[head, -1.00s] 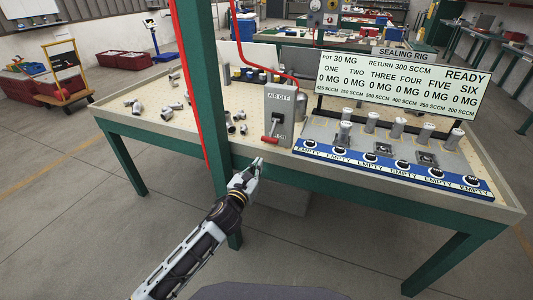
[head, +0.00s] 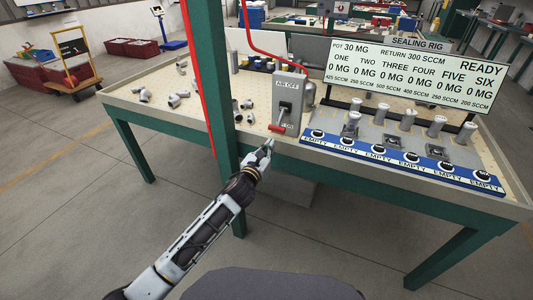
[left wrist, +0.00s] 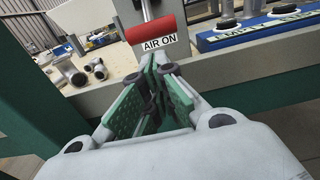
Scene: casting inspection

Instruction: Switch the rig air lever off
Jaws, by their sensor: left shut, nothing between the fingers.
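The air lever is a red handle (head: 277,127) on a grey box (head: 289,98) with an "AIR OFF" label at its top. The handle is down, at the "AIR ON" label, which reads clearly in the left wrist view. My left gripper (head: 268,146) is shut and empty, just below and in front of the handle, near the table's front edge. In the left wrist view the red handle (left wrist: 151,30) lies just beyond the fingertips (left wrist: 158,65), with a small gap that is hard to judge. My right gripper is not in view.
A green post (head: 212,90) stands left of the box, close to my left arm. The sealing rig's blue strip (head: 400,160) and display board (head: 405,75) are to the right. Loose metal fittings (head: 175,100) lie on the table at left.

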